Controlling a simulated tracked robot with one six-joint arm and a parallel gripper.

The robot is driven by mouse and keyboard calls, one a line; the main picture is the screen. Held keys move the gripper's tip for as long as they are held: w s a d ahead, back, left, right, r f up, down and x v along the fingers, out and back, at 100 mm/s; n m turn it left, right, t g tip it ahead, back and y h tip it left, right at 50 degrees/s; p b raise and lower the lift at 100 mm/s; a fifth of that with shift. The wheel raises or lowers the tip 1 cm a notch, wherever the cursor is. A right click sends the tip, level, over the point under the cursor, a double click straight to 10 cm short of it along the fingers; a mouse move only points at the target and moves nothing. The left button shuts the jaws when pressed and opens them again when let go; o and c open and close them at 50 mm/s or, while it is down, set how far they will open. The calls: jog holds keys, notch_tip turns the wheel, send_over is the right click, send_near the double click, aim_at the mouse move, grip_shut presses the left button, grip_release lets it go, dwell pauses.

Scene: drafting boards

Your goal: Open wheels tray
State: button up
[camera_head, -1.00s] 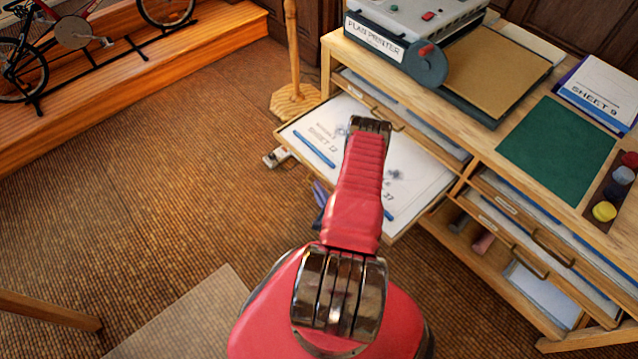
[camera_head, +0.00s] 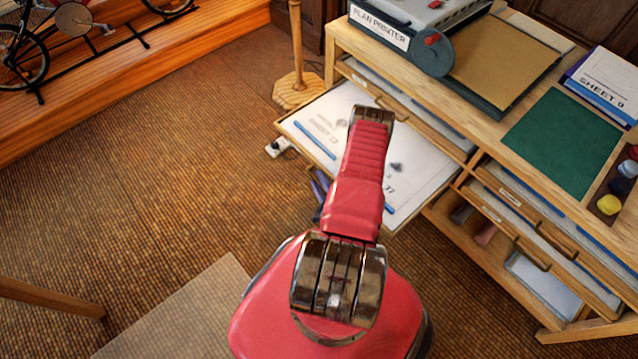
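A wooden cabinet (camera_head: 461,185) with shallow trays stands at the right. One tray (camera_head: 432,206) in its left column is pulled well out, with white drawing sheets (camera_head: 408,160), a blue pencil-like stick (camera_head: 316,140) and small dark items on it. The lettering on its sheet is too small to read surely, so I cannot tell whether it is the wheels tray. The right-column trays (camera_head: 545,238) look nearly shut; their labels are unreadable. My red arm reaches up over the pulled-out tray and hides part of it. My gripper is hidden beyond the arm's bend.
On the cabinet top are a plan printer (camera_head: 420,35), a green mat (camera_head: 562,140), a Sheet 9 box (camera_head: 607,85) and ink pots (camera_head: 622,180). A wooden stand (camera_head: 298,91) is behind the open tray. A bicycle platform (camera_head: 120,75) is at the upper left.

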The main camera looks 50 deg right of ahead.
jog(key=v, duration=1.4)
dwell(0.4)
jog(key=shift+d+f, duration=0.1)
dwell(0.5)
